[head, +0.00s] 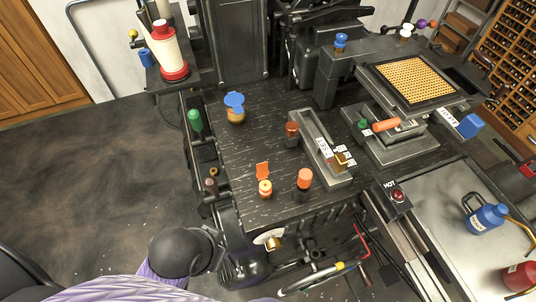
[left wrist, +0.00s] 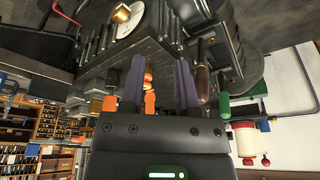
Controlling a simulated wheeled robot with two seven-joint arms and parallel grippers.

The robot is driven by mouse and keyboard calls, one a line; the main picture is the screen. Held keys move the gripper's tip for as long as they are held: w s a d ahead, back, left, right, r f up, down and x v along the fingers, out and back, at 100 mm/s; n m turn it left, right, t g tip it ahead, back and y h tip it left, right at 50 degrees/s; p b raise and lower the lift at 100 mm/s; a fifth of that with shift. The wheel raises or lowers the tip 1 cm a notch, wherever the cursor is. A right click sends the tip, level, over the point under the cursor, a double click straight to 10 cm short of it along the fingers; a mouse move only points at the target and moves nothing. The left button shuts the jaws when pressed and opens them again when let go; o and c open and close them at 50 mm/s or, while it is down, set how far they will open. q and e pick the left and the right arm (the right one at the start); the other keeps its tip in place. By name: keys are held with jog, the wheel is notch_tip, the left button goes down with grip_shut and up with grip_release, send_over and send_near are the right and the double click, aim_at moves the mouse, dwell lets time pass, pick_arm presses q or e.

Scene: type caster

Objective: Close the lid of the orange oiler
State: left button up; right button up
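The orange oiler (head: 265,188) stands upright near the front edge of the dark bench. Its orange lid (head: 262,170) is raised, tilted up at the back of the top. In the left wrist view, which looks upside down, the oiler (left wrist: 148,82) and its raised lid (left wrist: 150,103) show between my left gripper's (left wrist: 158,62) two purple fingers. These fingers are apart and hold nothing. In the head view no gripper touches the oiler, and my left fingers cannot be made out clearly. My right gripper is in neither view.
An orange-capped bottle (head: 305,179) stands just right of the oiler. A blue-lidded oiler (head: 235,108), lid up, stands farther back. A grey block fixture (head: 322,150) lies to the right. The bench between the oilers is clear. Machine parts hang below the front edge.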

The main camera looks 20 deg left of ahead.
pick_arm(q)
notch_tip(320, 180, up, 4)
jog(key=n+t+h, duration=0.4)
jog(key=n+h, duration=0.7)
jog(key=n, duration=1.6)
send_over(262, 170)
jog(key=s+a, duration=0.4)
jog(key=a, duration=0.2)
notch_tip(262, 170, down, 2)
jog(key=b+x, duration=0.1)
jog(key=x, duration=0.8)
jog(key=shift+w+d+b, duration=0.15)
jog(key=shift+w+b, duration=0.15)
jog(key=shift+b, duration=0.05)
jog(key=shift+w+d+f, duration=0.1)
jog(key=shift+c, duration=0.7)
grip_shut()
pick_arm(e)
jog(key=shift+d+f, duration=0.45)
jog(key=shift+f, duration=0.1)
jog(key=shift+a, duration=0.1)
